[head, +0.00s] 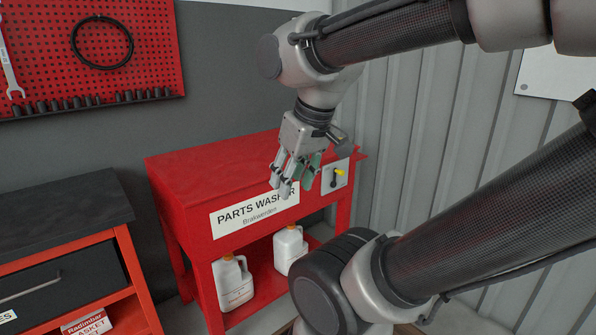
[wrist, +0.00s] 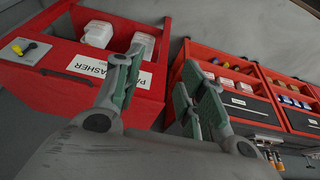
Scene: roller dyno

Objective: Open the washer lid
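The red parts washer stands against the wall, with its white "PARTS WASHER" label (head: 235,213) on the front. Its red lid (head: 205,165) lies flat on top and looks shut. My gripper (head: 296,188) is in front of the washer's upper front, covering part of the label in the head view. The washer's red front (wrist: 70,90) shows beyond the left finger there. I cannot tell whether a fingertip touches the washer.
A switch plate with a yellow-and-black knob (head: 336,177) is on the washer's right front. White jugs (head: 234,282) stand on its lower shelf. A red workbench with a dark top (head: 60,218) stands to the left. A red pegboard (head: 90,50) hangs above.

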